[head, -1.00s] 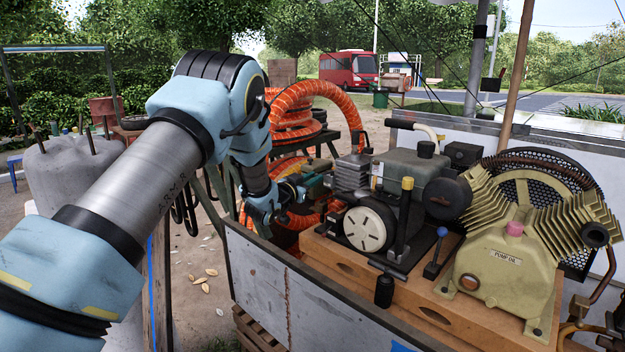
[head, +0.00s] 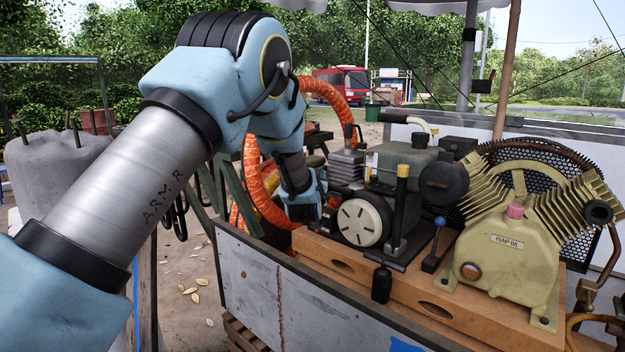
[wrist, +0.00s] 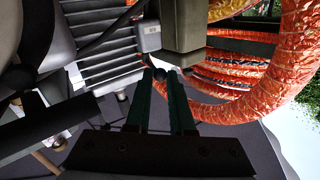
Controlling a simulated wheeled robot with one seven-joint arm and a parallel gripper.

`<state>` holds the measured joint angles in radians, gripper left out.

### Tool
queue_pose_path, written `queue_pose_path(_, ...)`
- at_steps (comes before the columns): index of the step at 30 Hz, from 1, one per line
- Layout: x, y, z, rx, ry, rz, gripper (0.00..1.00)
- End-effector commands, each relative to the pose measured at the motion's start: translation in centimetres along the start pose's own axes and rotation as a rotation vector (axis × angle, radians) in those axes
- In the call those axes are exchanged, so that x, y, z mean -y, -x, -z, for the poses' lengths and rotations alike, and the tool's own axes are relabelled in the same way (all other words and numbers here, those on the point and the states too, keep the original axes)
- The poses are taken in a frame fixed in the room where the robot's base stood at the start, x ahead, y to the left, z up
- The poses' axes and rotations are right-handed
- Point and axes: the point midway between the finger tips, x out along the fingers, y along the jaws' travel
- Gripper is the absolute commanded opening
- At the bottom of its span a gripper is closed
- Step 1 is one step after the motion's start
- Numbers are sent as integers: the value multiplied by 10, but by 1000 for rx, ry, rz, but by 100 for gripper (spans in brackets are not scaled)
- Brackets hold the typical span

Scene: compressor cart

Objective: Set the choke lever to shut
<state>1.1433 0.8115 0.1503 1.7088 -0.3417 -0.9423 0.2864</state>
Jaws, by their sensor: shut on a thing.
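In the wrist view, my gripper (wrist: 160,75) has its two dark green fingers close together. A small dark round knob (wrist: 160,73) sits between their tips; it appears to be the end of the choke lever, whose shaft I cannot make out. The knob is beside the engine's finned cylinder and below a grey box-like part. In the head view, my gripper (head: 325,198) is at the left end of the engine (head: 362,222), beside its white starter disc. The knob and the fingertips cannot be made out there.
The tan pump (head: 508,255) is further right. Orange hose (head: 258,175) coils behind my gripper. The cart's grey side panel (head: 250,285) runs along the front.

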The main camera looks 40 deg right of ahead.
Motion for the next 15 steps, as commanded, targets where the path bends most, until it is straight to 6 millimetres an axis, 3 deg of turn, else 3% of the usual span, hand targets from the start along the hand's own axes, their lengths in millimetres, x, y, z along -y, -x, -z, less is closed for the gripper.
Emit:
queue_pose_path(8,-1,0,2,-2,1,-2,0)
queue_pose_path(9,-1,0,2,-3,1,-2,26)
queue_pose_path(15,-1,0,1,-1,0,-2,48)
